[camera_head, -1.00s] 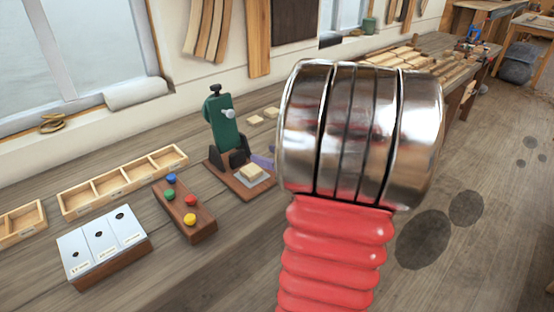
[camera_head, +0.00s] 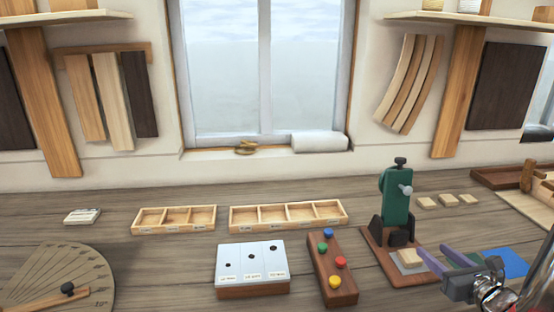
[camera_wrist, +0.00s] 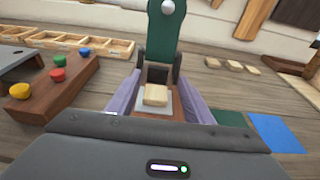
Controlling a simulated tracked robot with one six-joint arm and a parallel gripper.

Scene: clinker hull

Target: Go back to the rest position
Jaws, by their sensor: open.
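My gripper (camera_head: 436,259) is at the lower right of the head view, its two purple fingers apart. In the wrist view the fingers (camera_wrist: 158,98) point at the green press (camera_wrist: 163,28), one on each side of a small pale wood block (camera_wrist: 155,95) in the picture. The block lies on a light plate at the foot of the press. The head view also shows the press (camera_head: 396,195) with the block (camera_head: 410,257) on its wooden base. I cannot tell how far the fingers are from the block. Nothing shows between them in the head view.
A wooden bar with coloured knobs (camera_head: 323,272) and a block with a holed metal top (camera_head: 232,291) stand left of the press. Two compartment trays (camera_head: 232,223) lie behind. Pale blocks (camera_head: 448,200) and a blue mat (camera_head: 505,263) lie to the right.

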